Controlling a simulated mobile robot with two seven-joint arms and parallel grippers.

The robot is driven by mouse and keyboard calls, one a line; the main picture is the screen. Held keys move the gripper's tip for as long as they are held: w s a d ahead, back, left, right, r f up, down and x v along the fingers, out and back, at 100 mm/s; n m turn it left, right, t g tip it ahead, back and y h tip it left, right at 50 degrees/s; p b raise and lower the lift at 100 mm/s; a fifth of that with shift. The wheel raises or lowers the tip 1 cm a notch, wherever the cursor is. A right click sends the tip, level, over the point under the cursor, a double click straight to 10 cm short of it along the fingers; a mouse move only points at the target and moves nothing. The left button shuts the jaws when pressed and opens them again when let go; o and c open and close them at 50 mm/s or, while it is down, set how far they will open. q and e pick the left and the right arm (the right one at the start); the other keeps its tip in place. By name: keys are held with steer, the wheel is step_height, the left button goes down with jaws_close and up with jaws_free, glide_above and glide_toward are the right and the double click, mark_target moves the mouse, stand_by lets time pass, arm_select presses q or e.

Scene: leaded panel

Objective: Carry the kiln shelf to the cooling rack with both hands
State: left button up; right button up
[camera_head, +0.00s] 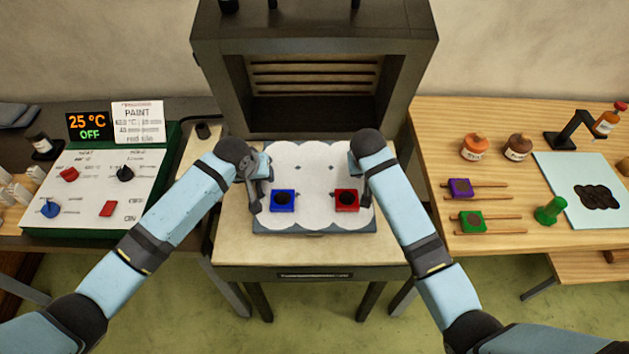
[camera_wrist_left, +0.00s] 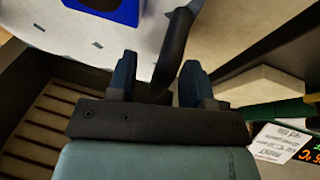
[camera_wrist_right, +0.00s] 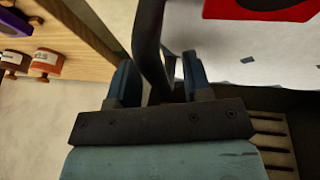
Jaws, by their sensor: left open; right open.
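The kiln shelf (camera_head: 316,222) lies flat on the stand in front of the kiln, with a white scalloped sheet on top. A blue tile (camera_head: 283,201) and a red tile (camera_head: 346,200), each with a dark centre, sit on it. My left gripper (camera_head: 256,186) is at the shelf's left side, its open fingers on either side of a dark handle bar (camera_wrist_left: 174,45). My right gripper (camera_head: 363,186) is at the right side, its open fingers likewise astride a dark handle bar (camera_wrist_right: 149,40). I cannot make out a cooling rack.
The open kiln (camera_head: 315,115) stands empty behind the shelf. On the left is a control panel (camera_head: 95,190) with a display (camera_head: 89,126) reading 25 °C OFF. The right wooden table (camera_head: 500,120) holds jars, clamped purple and green pieces, and a pale sheet (camera_head: 560,170).

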arm_select(q)
steer(key=shift+c, duration=0.2)
arm_select(e)
steer(key=shift+c, duration=0.2)
arm_select(q)
jaws_close()
arm_select(e)
jaws_close()
stand_by(0.6)
arm_select(q)
steer(key=shift+w+r, duration=0.15)
steer(key=shift+r, duration=0.1)
arm_select(e)
steer(key=shift+w+r, duration=0.15)
steer(key=shift+r, duration=0.05)
